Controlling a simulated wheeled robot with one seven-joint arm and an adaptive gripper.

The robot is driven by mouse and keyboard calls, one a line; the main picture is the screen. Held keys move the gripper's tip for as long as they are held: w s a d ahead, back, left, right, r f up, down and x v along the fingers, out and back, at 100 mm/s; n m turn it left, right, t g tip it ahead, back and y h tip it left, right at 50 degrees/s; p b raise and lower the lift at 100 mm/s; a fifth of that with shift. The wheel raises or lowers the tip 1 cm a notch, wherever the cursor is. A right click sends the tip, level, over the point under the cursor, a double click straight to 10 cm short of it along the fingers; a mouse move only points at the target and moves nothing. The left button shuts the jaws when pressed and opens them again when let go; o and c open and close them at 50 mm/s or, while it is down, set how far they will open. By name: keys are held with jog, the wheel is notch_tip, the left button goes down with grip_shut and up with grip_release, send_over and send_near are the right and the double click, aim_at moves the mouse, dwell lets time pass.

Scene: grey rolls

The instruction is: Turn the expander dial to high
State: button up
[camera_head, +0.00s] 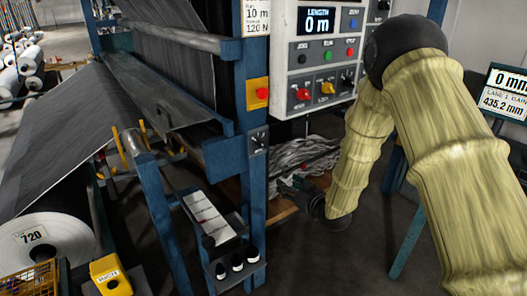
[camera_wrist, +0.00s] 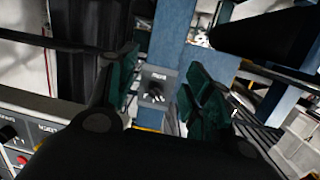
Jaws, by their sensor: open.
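A small grey plate with a black dial (camera_head: 257,140) is fixed to the blue upright post of the machine. In the wrist view the black dial (camera_wrist: 155,91) shows between my two green-padded fingers, on its grey plate. Its label and setting are too small to read surely. My gripper (camera_head: 288,187) is open and empty, to the lower right of the dial in the head view. In the wrist view its fingers stand apart on either side of the dial, with no visible contact.
A control panel (camera_head: 318,60) with a display, buttons and coloured knobs hangs above. A red button on a yellow box (camera_head: 258,93) sits on the same post. A tray (camera_head: 208,215) and black-and-white items stand below left. A large roll (camera_head: 45,250) lies at left.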

aim_at(264, 147)
jog(key=w+a+r+n+y, duration=0.2)
jog(key=w+a+r, duration=0.15)
jog(key=r, duration=0.55)
jog(key=shift+t, duration=0.4)
jog(key=x, duration=0.3)
jog(key=p+x, duration=0.1)
jog(key=x, duration=0.3)
jog(key=p+x, duration=0.1)
jog(key=x, duration=0.2)
jog(key=shift+w+d+f, duration=0.2)
jog(key=shift+w+f, duration=0.05)
jog(key=shift+w, duration=0.1)
jog(key=c, duration=1)
jog(key=shift+c, duration=0.2)
